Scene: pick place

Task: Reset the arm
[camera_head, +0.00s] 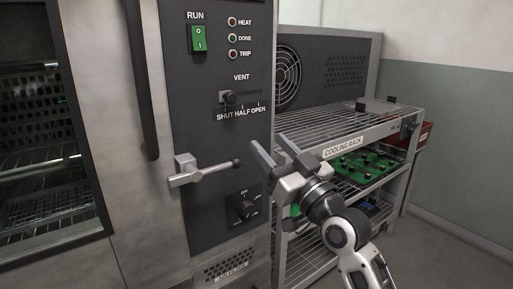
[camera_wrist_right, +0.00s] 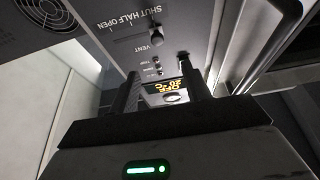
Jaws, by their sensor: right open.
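My right gripper (camera_head: 267,143) is in front of the control panel's right edge in the head view, near the cooling rack. Its two fingers are apart with nothing between them. My right arm (camera_head: 343,233) comes in from the bottom right. My left arm and gripper are not in view.
The dark panel (camera_head: 215,140) carries a green RUN switch (camera_head: 199,38), a vent slider (camera_head: 230,97) and a knob (camera_head: 246,208). A lever handle (camera_head: 205,172) sticks out left of the gripper. The cooling rack (camera_head: 345,131) stands behind, with green boards (camera_head: 362,166) on a shelf.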

